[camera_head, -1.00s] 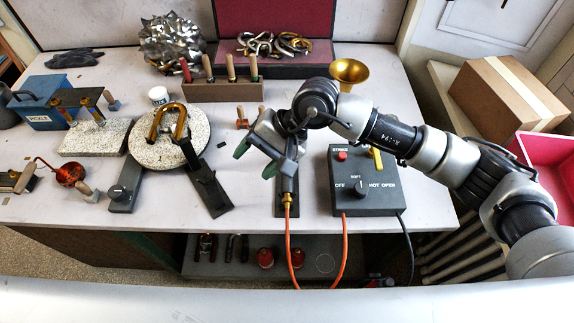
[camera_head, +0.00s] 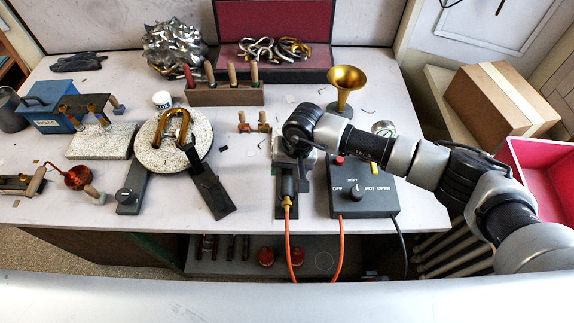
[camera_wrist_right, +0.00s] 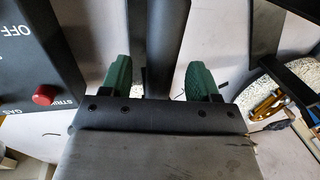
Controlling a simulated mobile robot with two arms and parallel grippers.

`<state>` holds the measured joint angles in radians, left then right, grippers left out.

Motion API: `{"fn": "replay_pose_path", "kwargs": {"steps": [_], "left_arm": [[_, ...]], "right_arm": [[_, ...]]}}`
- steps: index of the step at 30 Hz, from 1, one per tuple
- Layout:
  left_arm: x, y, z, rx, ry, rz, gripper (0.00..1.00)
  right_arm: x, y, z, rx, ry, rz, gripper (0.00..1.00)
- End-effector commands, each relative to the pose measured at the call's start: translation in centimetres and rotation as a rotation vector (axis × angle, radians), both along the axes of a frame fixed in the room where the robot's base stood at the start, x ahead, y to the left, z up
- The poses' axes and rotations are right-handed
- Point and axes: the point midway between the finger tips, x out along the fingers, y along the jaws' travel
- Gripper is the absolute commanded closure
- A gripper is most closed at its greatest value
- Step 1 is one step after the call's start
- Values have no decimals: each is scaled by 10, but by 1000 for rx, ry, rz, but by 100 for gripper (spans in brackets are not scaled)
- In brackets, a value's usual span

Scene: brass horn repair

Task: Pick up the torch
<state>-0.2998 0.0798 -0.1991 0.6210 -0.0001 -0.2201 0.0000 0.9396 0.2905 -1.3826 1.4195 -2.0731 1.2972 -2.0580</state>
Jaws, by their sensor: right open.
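The torch (camera_head: 288,186) is a dark handle with a brass fitting and an orange hose at its near end. It lies on a dark base plate (camera_head: 279,211) left of the control box. My right gripper (camera_head: 297,172) is over the torch's far part, pointing down, and hides it. In the right wrist view, the open green fingers (camera_wrist_right: 158,76) stand on either side of a dark bar (camera_wrist_right: 166,35), apparently the torch or its holder. Contact cannot be told. My left gripper is not in view.
The control box (camera_head: 365,197) with knob and red button stands right of the torch. The brass bell (camera_head: 346,78) is behind my arm. A round stone turntable (camera_head: 155,150) with a brass bend is at left, a tool block (camera_head: 215,95) behind. Some table is clear left of the torch.

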Motion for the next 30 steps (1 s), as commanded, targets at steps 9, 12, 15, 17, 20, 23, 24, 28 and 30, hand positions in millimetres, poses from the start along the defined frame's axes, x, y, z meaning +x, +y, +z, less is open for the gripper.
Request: {"fn": "replay_pose_path", "kwargs": {"steps": [9, 12, 15, 17, 20, 23, 24, 28, 30], "left_arm": [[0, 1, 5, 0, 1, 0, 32], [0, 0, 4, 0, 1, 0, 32], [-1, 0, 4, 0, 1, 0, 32], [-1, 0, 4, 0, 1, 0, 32], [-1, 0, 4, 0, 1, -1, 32], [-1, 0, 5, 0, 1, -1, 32], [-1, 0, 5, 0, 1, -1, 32], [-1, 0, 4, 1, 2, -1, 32], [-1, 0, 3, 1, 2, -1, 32]], "right_arm": [[0, 3, -16, 1, -1, 0, 39], [0, 3, -16, 1, 0, 0, 44], [0, 3, -15, 1, 0, -1, 59], [0, 3, -15, 1, 0, -1, 68], [0, 3, -15, 1, 0, -1, 83], [0, 3, -15, 2, -1, -1, 92], [0, 3, -15, 2, -1, -1, 92], [0, 3, -14, 2, -1, -1, 92], [1, 3, -13, 2, -2, -1, 92]]}}
